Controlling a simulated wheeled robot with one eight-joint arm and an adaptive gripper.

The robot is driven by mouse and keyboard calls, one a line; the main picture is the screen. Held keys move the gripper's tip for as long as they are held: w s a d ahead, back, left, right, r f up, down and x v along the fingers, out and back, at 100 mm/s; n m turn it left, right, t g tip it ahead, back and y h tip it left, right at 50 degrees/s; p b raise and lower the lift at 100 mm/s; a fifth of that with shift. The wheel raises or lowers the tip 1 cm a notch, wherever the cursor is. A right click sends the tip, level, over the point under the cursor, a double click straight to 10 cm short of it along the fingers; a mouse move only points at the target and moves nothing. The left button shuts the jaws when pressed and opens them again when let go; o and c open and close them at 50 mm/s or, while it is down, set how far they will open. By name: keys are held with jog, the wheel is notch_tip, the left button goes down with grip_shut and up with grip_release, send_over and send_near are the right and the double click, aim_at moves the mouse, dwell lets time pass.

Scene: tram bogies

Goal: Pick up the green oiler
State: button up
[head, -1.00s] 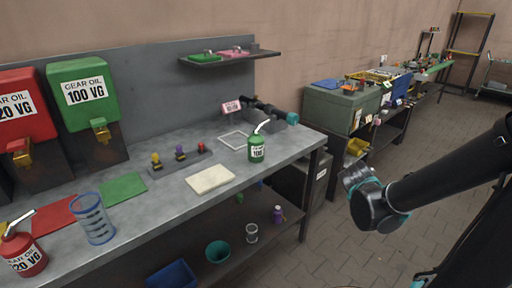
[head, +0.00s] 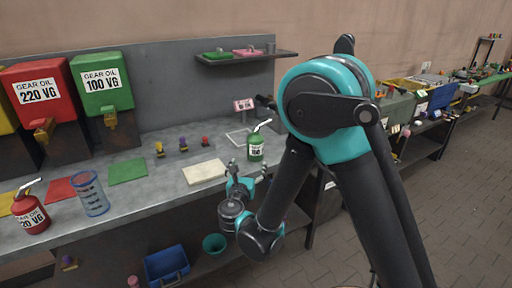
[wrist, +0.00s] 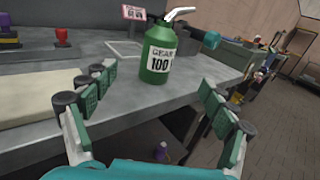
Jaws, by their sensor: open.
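The green oiler (head: 256,147) stands upright on the grey workbench, near its right end. It has a pale spout and a label reading 100. In the wrist view the oiler (wrist: 158,52) stands beyond my fingers, near the bench's front edge and roughly between the two fingertips in the picture. My gripper (head: 248,172) is in front of the oiler at the bench's edge, with its fingers toward it. In the wrist view my gripper (wrist: 155,95) is open and empty, its fingers spread wide and apart from the oiler.
A cream pad (head: 205,172) lies left of the oiler. A red oiler (head: 31,213) and a blue clear cylinder (head: 91,193) stand at the left. Green (head: 102,83) and red (head: 40,97) oil tanks stand behind. A pink sign (head: 244,104) stands behind the oiler.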

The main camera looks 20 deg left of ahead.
aim_at(256, 141)
jog(key=w+a, duration=0.1)
jog(key=w, duration=0.4)
jog(key=w+a, duration=0.1)
jog(key=w, duration=0.5)
jog(key=w+a, duration=0.1)
jog(key=w, duration=0.5)
jog(key=shift+a+f, duration=0.1)
jog(key=shift+a, duration=0.05)
jog(key=c, duration=1.8)
jog(key=shift+r, duration=0.2)
